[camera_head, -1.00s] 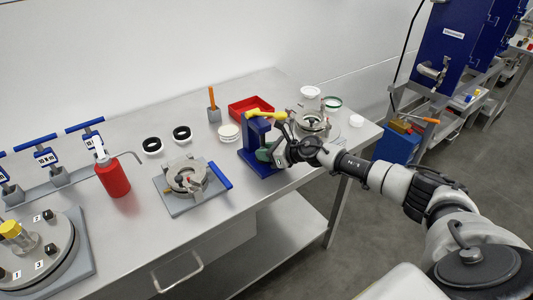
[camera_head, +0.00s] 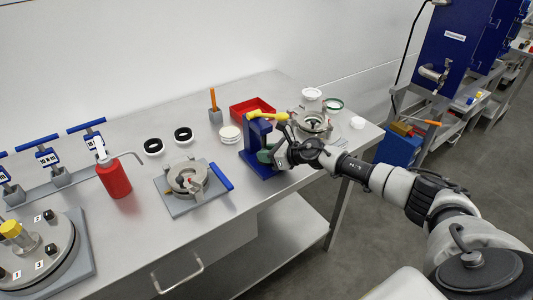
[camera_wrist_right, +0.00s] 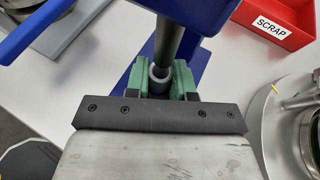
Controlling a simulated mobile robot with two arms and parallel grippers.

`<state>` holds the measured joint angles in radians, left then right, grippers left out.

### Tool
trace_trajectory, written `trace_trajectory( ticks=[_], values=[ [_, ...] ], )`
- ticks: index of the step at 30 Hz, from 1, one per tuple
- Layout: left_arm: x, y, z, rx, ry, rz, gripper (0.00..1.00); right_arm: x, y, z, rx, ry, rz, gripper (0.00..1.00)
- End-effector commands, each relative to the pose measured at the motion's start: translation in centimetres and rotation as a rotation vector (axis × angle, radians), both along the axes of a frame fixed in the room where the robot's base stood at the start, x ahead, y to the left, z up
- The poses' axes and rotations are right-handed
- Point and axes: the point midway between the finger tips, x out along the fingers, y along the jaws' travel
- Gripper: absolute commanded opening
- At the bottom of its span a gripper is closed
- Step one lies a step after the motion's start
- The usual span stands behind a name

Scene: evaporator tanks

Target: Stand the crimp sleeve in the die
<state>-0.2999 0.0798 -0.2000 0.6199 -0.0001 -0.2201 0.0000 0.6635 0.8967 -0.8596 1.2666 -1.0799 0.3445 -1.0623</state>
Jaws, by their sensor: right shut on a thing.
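The crimp sleeve (camera_wrist_right: 161,73) is a small pale grey ring, seen from above in the right wrist view. My right gripper (camera_wrist_right: 161,80) is shut on it, with a green finger on each side. A dark round ram of the blue press (camera_head: 254,140) comes down close above the sleeve and partly covers it. In the head view my right gripper (camera_head: 266,155) reaches into the press opening from the right, and the sleeve is hidden there. I cannot make out the die or whether the sleeve touches it. My left gripper is not in view.
A red bin (camera_head: 252,110) marked SCRAP stands behind the press. A clamp fixture (camera_head: 312,122) stands close to its right, and another fixture (camera_head: 188,179) with a blue handle to its left. A red bottle (camera_head: 114,178) stands further left. The table front is fairly clear.

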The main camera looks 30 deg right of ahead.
Motion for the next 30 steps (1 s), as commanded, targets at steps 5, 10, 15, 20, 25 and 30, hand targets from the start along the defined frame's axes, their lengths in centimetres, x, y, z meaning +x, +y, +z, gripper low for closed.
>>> trace_trajectory(
  ticks=[5, 10, 15, 20, 25, 30],
  values=[
    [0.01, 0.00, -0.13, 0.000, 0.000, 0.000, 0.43, -0.43, 0.21, -1.03, -0.005, 0.018, 0.009, 0.00],
    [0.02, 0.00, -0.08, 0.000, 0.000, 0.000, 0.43, -0.43, 0.22, -0.98, -0.005, 0.019, 0.010, 0.00],
    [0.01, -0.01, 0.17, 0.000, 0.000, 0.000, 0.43, -0.43, 0.23, -0.70, -0.005, 0.019, 0.011, 0.00],
    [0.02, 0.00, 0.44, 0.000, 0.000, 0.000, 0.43, -0.44, 0.25, -0.37, -0.005, 0.019, 0.011, 0.00],
    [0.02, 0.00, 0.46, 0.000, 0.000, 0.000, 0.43, -0.42, 0.25, -0.27, -0.004, 0.017, 0.011, 0.00],
    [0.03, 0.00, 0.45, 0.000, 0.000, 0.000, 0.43, -0.38, 0.25, -0.19, -0.002, 0.016, 0.009, 0.00]
  ],
)
